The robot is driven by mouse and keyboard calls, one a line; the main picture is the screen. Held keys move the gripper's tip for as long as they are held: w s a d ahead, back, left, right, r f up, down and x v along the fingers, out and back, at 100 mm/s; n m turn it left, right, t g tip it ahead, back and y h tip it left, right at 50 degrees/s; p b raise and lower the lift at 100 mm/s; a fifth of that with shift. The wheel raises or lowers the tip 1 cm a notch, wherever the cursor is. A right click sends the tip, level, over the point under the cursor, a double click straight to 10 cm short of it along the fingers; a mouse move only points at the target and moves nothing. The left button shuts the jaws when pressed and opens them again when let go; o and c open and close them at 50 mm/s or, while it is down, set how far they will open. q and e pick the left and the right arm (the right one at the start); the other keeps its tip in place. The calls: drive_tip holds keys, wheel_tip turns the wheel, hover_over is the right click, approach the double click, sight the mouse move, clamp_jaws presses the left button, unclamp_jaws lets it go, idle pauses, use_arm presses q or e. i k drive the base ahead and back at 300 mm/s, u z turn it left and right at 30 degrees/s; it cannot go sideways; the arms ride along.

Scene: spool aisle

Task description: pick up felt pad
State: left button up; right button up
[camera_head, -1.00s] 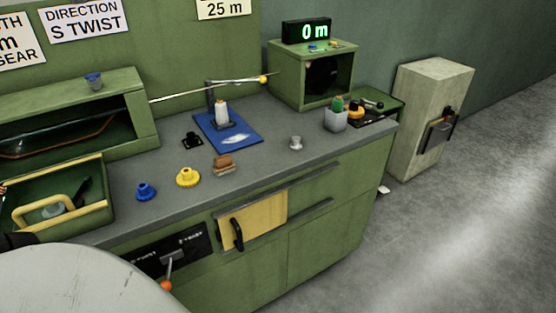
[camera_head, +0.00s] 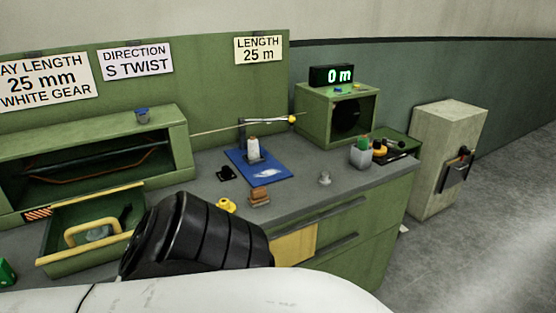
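No item is clearly recognisable as the felt pad. A small grey item (camera_head: 99,234) lies in the green open tray with a yellow handle (camera_head: 110,255) at the left; I cannot tell whether it is the pad. A brown block on a lighter base (camera_head: 260,195) sits on the grey bench top, in front of a blue mat (camera_head: 275,175). Neither gripper is in view. My own black and white arm parts cover the lower middle and hide part of the bench front.
A white spool (camera_head: 253,149) stands on the blue mat. A yellow knob (camera_head: 226,205), partly hidden, a small metal weight (camera_head: 325,178) and a grey cup (camera_head: 361,153) stand on the bench. A green housing (camera_head: 180,150) rises behind the tray.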

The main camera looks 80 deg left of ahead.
sight(259, 196)
drive_tip(key=k, duration=0.55)
drive_tip(key=u, duration=0.8)
